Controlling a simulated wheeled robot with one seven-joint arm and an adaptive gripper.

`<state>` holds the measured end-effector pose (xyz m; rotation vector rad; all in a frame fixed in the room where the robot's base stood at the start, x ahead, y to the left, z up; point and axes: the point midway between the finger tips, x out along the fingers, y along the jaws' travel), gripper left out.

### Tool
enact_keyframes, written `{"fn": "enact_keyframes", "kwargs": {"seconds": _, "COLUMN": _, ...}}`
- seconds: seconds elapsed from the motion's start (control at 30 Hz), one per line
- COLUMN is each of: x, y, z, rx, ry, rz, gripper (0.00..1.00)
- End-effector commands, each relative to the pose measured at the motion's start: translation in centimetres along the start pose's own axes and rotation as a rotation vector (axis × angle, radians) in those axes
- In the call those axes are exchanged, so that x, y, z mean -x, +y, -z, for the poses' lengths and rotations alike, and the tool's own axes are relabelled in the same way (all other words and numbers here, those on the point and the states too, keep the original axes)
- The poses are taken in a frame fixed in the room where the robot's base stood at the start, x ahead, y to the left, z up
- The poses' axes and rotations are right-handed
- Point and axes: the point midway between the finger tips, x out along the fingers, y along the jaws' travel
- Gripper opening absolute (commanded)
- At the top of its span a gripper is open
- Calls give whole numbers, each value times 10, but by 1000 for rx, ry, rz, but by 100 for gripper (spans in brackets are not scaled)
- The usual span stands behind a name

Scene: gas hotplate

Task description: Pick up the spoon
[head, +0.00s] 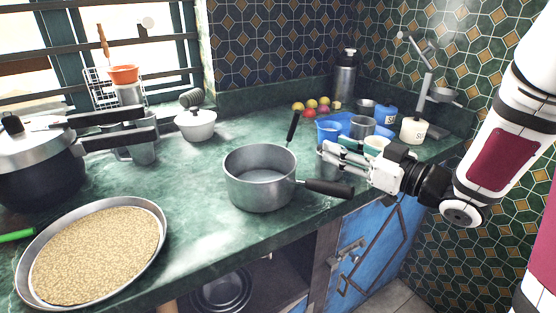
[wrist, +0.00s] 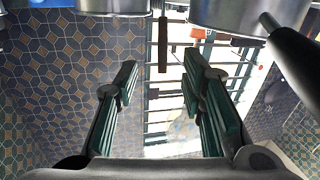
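The likely spoon shows as a long black handle (head: 291,127) standing tilted behind the rim of the steel saucepan (head: 261,178) in the head view. Its lower end is hidden, so I cannot tell whether it is a spoon.
The saucepan's handle (head: 329,188) points right, under my gripper. A grain-filled pan (head: 157,214) is front left. The counter's middle left is clear.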

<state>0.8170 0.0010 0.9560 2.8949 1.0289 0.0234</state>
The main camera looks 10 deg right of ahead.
Motion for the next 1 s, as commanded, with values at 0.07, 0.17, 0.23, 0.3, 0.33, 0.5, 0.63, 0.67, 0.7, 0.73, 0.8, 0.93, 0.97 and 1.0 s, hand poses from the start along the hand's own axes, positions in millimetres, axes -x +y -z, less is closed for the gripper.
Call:
{"fn": "enact_keyframes", "kwargs": {"seconds": 0.07, "x": -5, "y": -2, "z": -1, "rx": -4, "ry": 10, "rz": 11, "gripper": 37}}
{"fn": "enact_keyframes", "kwargs": {"seconds": 0.17, "x": -19, "y": -2, "z": 0, "rx": -4, "ry": 11, "rz": 14, "gripper": 37}}
{"fn": "enact_keyframes", "kwargs": {"seconds": 0.23, "x": -33, "y": -3, "z": 0, "rx": -4, "ry": 11, "rz": 14, "gripper": 37}}
{"fn": "enact_keyframes", "kwargs": {"seconds": 0.3, "x": -47, "y": -3, "z": 0, "rx": -3, "ry": 11, "rz": 14, "gripper": 37}}
{"fn": "enact_keyframes", "kwargs": {"seconds": 0.33, "x": -52, "y": -3, "z": 0, "rx": -3, "ry": 10, "rz": 12, "gripper": 37}}
{"fn": "enact_keyframes", "kwargs": {"seconds": 0.5, "x": -77, "y": -3, "z": 1, "rx": -3, "ry": 10, "rz": 11, "gripper": 37}}
{"fn": "enact_keyframes", "kwargs": {"seconds": 0.63, "x": -85, "y": -2, "z": 1, "rx": -4, "ry": 9, "rz": 9, "gripper": 37}}
{"fn": "enact_keyframes", "kwargs": {"seconds": 0.67, "x": -86, "y": -3, "z": 1, "rx": -4, "ry": 9, "rz": 9, "gripper": 37}}
{"fn": "enact_keyframes", "kwargs": {"seconds": 0.7, "x": -89, "y": -3, "z": 1, "rx": -4, "ry": 9, "rz": 9, "gripper": 37}}
{"fn": "enact_keyframes", "kwargs": {"seconds": 0.73, "x": -92, "y": -3, "z": 1, "rx": -4, "ry": 10, "rz": 9, "gripper": 37}}
{"fn": "enact_keyframes", "kwargs": {"seconds": 0.8, "x": -101, "y": -4, "z": 0, "rx": -3, "ry": 11, "rz": 11, "gripper": 37}}
{"fn": "enact_keyframes", "kwargs": {"seconds": 0.93, "x": -120, "y": -6, "z": -1, "rx": -3, "ry": 10, "rz": 11, "gripper": 37}}
{"fn": "enact_keyframes", "kwargs": {"seconds": 0.97, "x": -124, "y": -5, "z": -1, "rx": -3, "ry": 9, "rz": 10, "gripper": 37}}
{"fn": "enact_keyframes", "kwargs": {"seconds": 1.0, "x": -128, "y": -5, "z": 0, "rx": -2, "ry": 9, "rz": 9, "gripper": 37}}
